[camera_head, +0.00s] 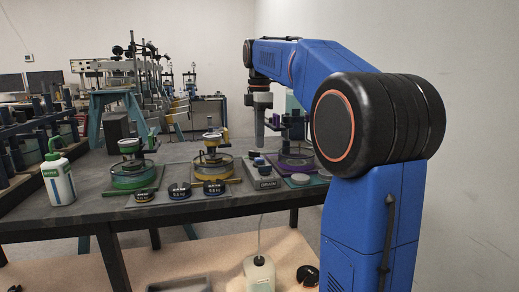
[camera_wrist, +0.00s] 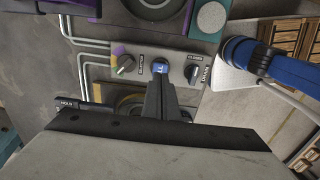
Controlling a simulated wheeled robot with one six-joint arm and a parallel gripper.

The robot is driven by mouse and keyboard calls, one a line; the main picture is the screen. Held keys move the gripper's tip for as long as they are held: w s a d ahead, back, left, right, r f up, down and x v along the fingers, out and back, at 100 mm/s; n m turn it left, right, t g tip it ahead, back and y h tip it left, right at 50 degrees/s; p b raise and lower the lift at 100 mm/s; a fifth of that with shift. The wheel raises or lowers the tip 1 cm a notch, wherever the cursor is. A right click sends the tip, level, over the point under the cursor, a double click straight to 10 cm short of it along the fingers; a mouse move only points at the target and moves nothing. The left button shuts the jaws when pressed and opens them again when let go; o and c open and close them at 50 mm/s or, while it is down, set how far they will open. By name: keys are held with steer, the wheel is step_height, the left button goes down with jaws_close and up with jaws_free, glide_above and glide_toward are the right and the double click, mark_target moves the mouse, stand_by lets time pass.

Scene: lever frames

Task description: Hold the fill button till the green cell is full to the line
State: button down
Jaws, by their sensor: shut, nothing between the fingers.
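The green cell (camera_head: 132,174) stands at the left of the bench, a round clear vessel on a green base. Its water level and fill line are too small to read. A control panel (camera_head: 267,184) stands right of the middle. In the wrist view, the panel carries a blue button (camera_wrist: 160,66), a selector knob (camera_wrist: 124,64) with coloured marks and a dark drain knob (camera_wrist: 192,73). My gripper (camera_head: 260,143) points down above the panel, shut and empty. In the wrist view, its fingertips (camera_wrist: 160,78) are at the blue button; I cannot tell whether they press it.
A yellow cell (camera_head: 213,161) and a purple cell (camera_head: 296,160) stand on the same bench. Dark labelled weights (camera_head: 179,190) lie along the front. A white bottle (camera_head: 58,178) stands at the left.

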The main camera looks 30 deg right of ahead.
mark_target(260, 158)
steer(key=shift+f, duration=1.85)
